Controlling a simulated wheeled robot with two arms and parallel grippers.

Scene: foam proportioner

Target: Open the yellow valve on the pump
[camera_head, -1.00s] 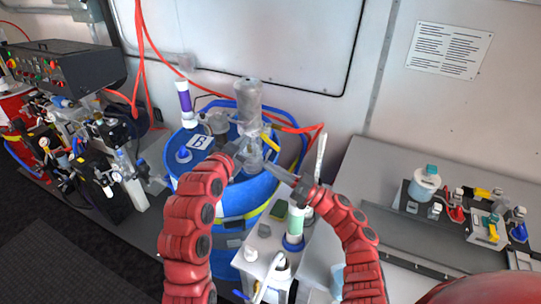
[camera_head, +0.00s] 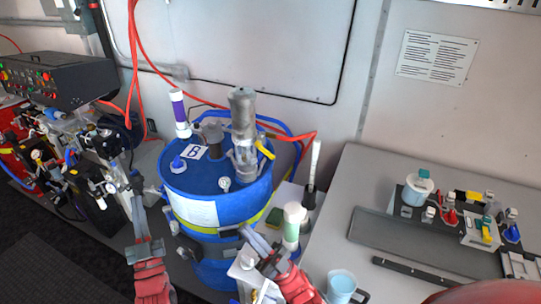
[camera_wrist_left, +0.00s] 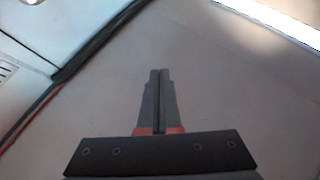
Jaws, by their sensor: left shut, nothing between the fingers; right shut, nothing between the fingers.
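The yellow valve (camera_head: 265,150) is a short lever on the right side of the grey pump (camera_head: 242,115), slanting down to the right. The pump stands upright on the lid of a blue barrel (camera_head: 190,180). My left gripper (camera_head: 140,205) is shut and empty, in front of the barrel's left side and well below the valve. In the left wrist view its closed fingers (camera_wrist_left: 158,72) point at a plain pale surface. My right gripper (camera_head: 244,232) is shut and empty, low in front of the barrel, below the valve. No gripper touches the valve.
A white-and-green bottle (camera_head: 292,225) stands beside my right gripper. A purple-and-white tube (camera_head: 180,112) stands on the barrel lid. Red hoses (camera_head: 133,60) run behind. A grey bench (camera_head: 400,215) at right carries fittings. A control box (camera_head: 70,78) stands at left.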

